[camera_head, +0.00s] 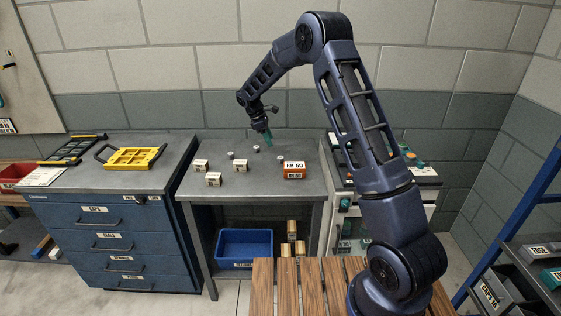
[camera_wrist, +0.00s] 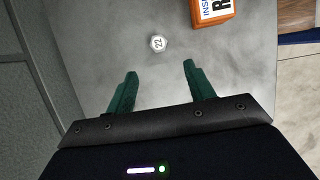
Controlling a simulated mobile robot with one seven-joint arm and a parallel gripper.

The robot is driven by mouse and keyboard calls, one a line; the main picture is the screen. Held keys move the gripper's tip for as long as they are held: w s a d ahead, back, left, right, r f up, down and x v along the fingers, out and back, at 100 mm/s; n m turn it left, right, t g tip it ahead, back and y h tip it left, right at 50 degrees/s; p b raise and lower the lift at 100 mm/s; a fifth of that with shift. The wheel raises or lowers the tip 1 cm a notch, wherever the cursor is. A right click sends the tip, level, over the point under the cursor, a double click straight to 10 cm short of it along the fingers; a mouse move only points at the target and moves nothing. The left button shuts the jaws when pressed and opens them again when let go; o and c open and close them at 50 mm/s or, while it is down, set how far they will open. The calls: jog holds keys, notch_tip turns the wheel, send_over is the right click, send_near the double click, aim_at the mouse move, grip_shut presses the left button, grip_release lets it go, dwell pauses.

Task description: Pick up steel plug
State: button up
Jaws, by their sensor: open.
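A small round silvery plug (camera_wrist: 158,42) marked "22" lies on the grey metal tabletop (camera_wrist: 120,40) in the wrist view, ahead of the fingertips and apart from them. In the head view, small silvery pieces stand on the table, including one at the back (camera_head: 256,148), one at left (camera_head: 230,155) and one near the orange box (camera_head: 281,157). I cannot tell which matches the wrist view. My gripper (camera_head: 268,138) hangs over the back of the table with green fingers. In the wrist view my gripper (camera_wrist: 160,80) is open, with nothing between its fingers.
An orange box (camera_head: 294,169) stands at the table's right and shows in the wrist view (camera_wrist: 212,10). Several pale labelled blocks (camera_head: 214,179) stand at left. A blue bin (camera_head: 245,248) is on the lower shelf. The table's front middle is clear.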

send_over(280, 157)
jog(key=a, duration=0.3)
notch_tip(280, 157, down, 5)
jog(key=shift+s+f, duration=0.1)
jog(key=shift+s, duration=0.05)
jog(key=shift+d+x, duration=0.2)
jog(key=shift+x, duration=1.05)
jog(key=shift+d+x, duration=0.2)
jog(key=shift+x, duration=1.1)
jog(key=shift+c, duration=0.2)
jog(key=c, duration=1.1)
